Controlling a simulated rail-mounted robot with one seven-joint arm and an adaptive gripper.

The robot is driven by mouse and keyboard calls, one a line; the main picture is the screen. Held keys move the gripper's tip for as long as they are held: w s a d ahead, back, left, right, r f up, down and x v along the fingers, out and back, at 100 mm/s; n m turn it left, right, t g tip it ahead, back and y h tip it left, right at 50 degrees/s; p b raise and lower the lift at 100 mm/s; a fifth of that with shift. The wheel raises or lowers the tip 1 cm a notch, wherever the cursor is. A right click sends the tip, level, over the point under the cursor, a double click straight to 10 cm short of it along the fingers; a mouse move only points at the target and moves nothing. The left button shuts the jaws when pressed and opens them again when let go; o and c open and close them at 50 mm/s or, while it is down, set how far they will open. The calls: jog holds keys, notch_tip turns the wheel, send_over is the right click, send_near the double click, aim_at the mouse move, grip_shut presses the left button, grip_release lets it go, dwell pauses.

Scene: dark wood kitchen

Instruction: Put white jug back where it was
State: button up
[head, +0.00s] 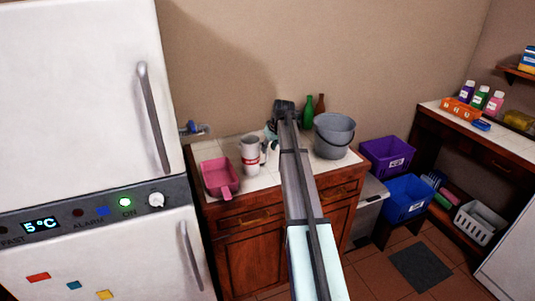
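A white cylindrical vessel (250,158) with a grey band and a red mark stands on the tiled counter top in the head view. It may be the white jug, but it is too small to be sure. A small white and dark shape (266,148) shows just to its right, and I cannot tell whether it is a handle or a separate thing. My arm reaches over the counter, and its dark end (283,106) is above and right of the vessel. My gripper (270,133) seems to point down there, small and partly hidden by my arm. Its fingers are unclear.
A pink scoop-like container (219,177) stands left of the vessel. A grey bucket (334,136), a green bottle (307,112) and a brown bottle (320,104) stand right of my arm. The fridge (80,90) borders the counter on the left. Purple (388,155) and blue (407,198) crates stand right.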

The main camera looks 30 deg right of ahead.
jog(key=b+v, duration=0.1)
jog(key=v, duration=0.7)
dwell(1.0)
